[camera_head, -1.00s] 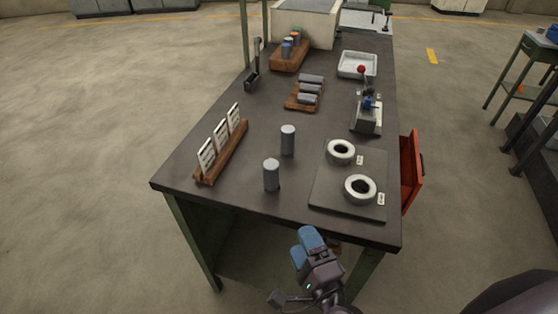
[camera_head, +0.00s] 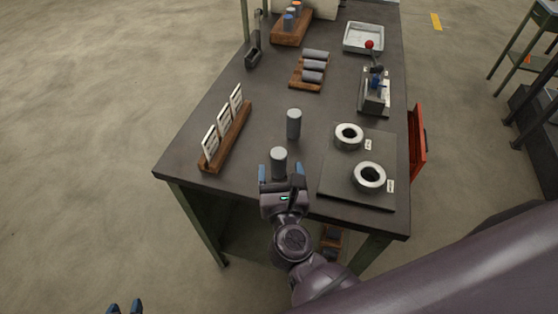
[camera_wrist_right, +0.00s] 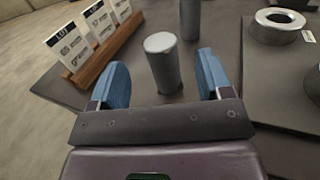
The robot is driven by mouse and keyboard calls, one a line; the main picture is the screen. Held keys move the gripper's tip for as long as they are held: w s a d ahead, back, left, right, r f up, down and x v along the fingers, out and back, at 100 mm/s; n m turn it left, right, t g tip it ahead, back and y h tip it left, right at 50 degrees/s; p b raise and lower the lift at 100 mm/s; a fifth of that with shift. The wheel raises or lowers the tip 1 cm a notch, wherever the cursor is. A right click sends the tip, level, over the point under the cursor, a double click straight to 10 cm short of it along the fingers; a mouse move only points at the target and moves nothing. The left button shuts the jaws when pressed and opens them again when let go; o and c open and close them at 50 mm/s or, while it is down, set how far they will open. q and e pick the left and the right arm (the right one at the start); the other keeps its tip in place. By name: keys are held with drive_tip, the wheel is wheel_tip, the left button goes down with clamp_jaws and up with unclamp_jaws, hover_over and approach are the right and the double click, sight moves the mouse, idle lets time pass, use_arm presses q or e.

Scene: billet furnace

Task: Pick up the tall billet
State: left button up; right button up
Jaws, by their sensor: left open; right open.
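Two grey cylindrical billets stand upright on the dark bench. The nearer billet (camera_head: 279,160) is near the front edge, and the farther billet (camera_head: 293,124) stands behind it. I cannot tell for sure which is taller. My right gripper (camera_head: 281,174) is open and empty at the bench's front edge, its blue fingers pointing at the nearer billet. In the right wrist view, the nearer billet (camera_wrist_right: 163,64) appears centred between the fingertips, and the farther billet (camera_wrist_right: 190,18) is cut off at the top. My left gripper (camera_head: 125,308) is open at the bottom left, off the bench.
A wooden rack with label cards (camera_head: 228,138) stands on the left. A plate (camera_head: 345,189) with two pale rings is on the right. Behind are a wooden tray of lying billets (camera_head: 298,84), a small fixture (camera_head: 375,97) and a white tray (camera_head: 363,37). An orange drawer (camera_head: 417,142) sticks out right.

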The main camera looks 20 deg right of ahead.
sight(279, 162)
drive_tip(key=shift+f+p+x, duration=0.15)
drive_tip(key=shift+x, duration=1.25)
drive_tip(key=shift+f+p+x, duration=0.1)
drive_tip(key=shift+p+x, duration=0.05)
drive_tip(key=shift+x, duration=1.25)
clamp_jaws()
